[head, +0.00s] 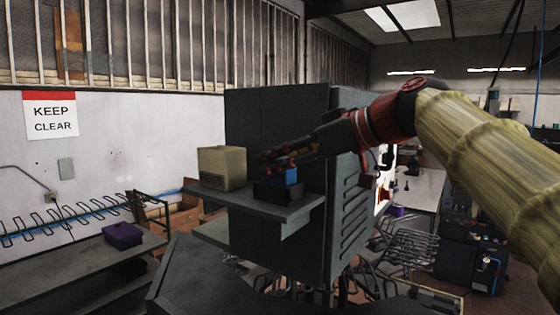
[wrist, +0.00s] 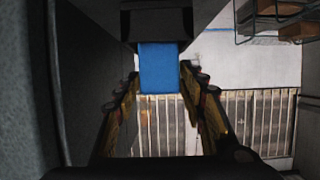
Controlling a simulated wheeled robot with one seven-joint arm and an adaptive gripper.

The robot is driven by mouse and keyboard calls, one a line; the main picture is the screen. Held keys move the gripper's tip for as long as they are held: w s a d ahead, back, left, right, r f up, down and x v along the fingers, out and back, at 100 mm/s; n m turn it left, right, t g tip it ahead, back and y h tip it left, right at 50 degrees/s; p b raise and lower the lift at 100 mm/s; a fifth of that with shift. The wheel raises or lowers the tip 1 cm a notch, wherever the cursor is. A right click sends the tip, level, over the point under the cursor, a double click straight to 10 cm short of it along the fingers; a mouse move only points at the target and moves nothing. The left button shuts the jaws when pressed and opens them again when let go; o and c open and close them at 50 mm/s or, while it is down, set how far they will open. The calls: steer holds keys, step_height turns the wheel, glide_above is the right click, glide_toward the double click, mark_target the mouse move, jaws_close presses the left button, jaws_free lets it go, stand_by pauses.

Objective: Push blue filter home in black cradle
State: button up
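The blue filter (head: 291,176) stands upright in the black cradle (head: 278,190) on a grey shelf, its upper part showing above the cradle. In the wrist view the blue filter (wrist: 160,68) reaches down out of the dark cradle (wrist: 156,22); how deep it sits is hidden. My gripper (head: 282,160) comes in from the right at the filter's upper part. In the wrist view my gripper (wrist: 160,77) has one finger along each side of the filter, with the tips close against it and no clear gap.
The grey shelf (head: 255,207) juts from a large dark cabinet (head: 265,115) close behind my gripper. A beige box (head: 222,168) stands on the shelf left of the cradle. A purple box (head: 122,235) sits on a lower bench at left.

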steer(key=shift+o, duration=0.9)
steer(key=v, duration=1.2)
steer(key=shift+f, duration=0.1)
steer(key=s+d+f+m+g+h, duration=0.1)
steer(key=s+d+f+m+h, duration=0.45)
steer(key=f, duration=1.05)
steer(key=s+f+m+g+h, duration=0.1)
steer(key=s+f+h, duration=0.1)
steer(key=s+f, duration=1.1)
steer(key=s+d+f+m+g+h, duration=0.1)
steer(key=s+d+f+m+h, duration=0.2)
steer(key=f, duration=1.7)
step_height(320, 180, down, 22)
steer(key=b, duration=2.3)
steer(key=shift+w+a+m, duration=0.35)
steer(key=shift+a+m, duration=0.05)
steer(key=shift+m, duration=0.05)
steer(key=shift+c, duration=0.2)
